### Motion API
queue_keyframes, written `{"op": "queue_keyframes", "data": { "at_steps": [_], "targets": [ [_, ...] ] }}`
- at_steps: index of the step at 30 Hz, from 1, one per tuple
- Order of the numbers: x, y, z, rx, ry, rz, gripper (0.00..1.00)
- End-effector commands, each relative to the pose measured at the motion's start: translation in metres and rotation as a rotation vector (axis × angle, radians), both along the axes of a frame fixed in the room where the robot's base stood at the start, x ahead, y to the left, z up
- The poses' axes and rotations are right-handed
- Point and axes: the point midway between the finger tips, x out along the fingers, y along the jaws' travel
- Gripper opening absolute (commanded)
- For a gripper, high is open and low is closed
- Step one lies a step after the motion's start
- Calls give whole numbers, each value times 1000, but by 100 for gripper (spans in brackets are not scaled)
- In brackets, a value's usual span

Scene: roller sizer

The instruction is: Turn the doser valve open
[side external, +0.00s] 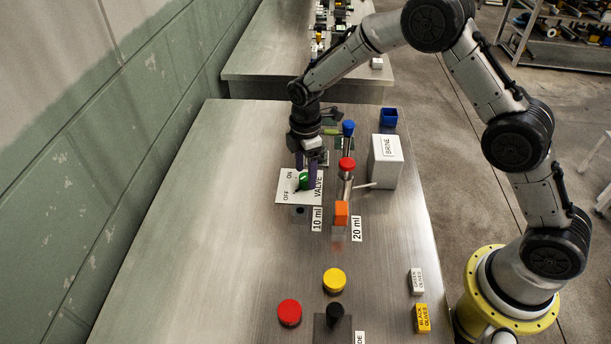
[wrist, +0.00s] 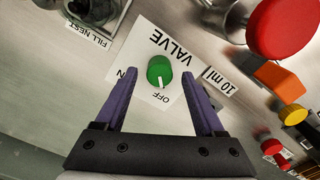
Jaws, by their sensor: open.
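The doser valve is a green round knob (side external: 305,181) on a white plate (side external: 285,188) marked VALVE, ON and OFF. It also shows in the wrist view as a green knob (wrist: 159,68), whose white mark points toward the OFF label. My gripper (side external: 307,172) is above the plate with its purple fingers pointing down at the knob. In the wrist view my open gripper (wrist: 160,77) has one finger to each side of the knob, with gaps between. Whether the fingertips are level with the knob is unclear.
Right of the valve stand a red-capped metal cylinder (side external: 346,180), an orange block (side external: 341,213) and a white BRINE box (side external: 385,162). Red (side external: 289,312) and yellow (side external: 334,280) buttons and a black knob (side external: 335,311) are at the front. The table's left side is clear.

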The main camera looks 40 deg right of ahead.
Motion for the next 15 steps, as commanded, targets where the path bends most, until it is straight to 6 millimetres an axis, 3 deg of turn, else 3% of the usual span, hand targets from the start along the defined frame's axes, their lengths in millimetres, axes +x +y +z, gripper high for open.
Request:
{"op": "queue_keyframes", "data": {
  "at_steps": [6, 15],
  "targets": [
    [0, 0, -19, 1, -1, 0, 71],
    [0, 0, -22, 1, -1, 0, 71]
  ]
}}
